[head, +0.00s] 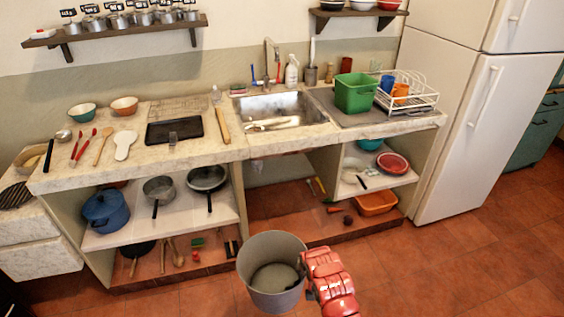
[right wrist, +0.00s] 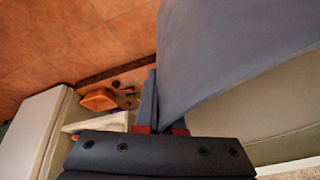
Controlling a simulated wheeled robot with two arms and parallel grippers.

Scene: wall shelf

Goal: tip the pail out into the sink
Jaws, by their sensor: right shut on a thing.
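A grey pail (head: 260,288) is upright in front of the counter in the head view, low in the picture. Its inside bottom shows a lighter grey-green patch; I cannot tell what it is. My right gripper (head: 307,276) is shut on the pail's right side, with the red arm (head: 333,283) coming from the lower right. In the right wrist view the pail (right wrist: 225,62) fills the right side, close to the gripper (right wrist: 160,130). The sink (head: 277,107) is set in the counter beyond and above the pail, with some light-coloured items inside. My left gripper is not in view.
A green bin (head: 354,92) and a white dish rack (head: 412,96) stand right of the sink. A rolling pin (head: 221,123) and a black tray (head: 174,131) lie left of it. A tap (head: 270,60) rises behind. The floor (head: 440,265) at right is clear.

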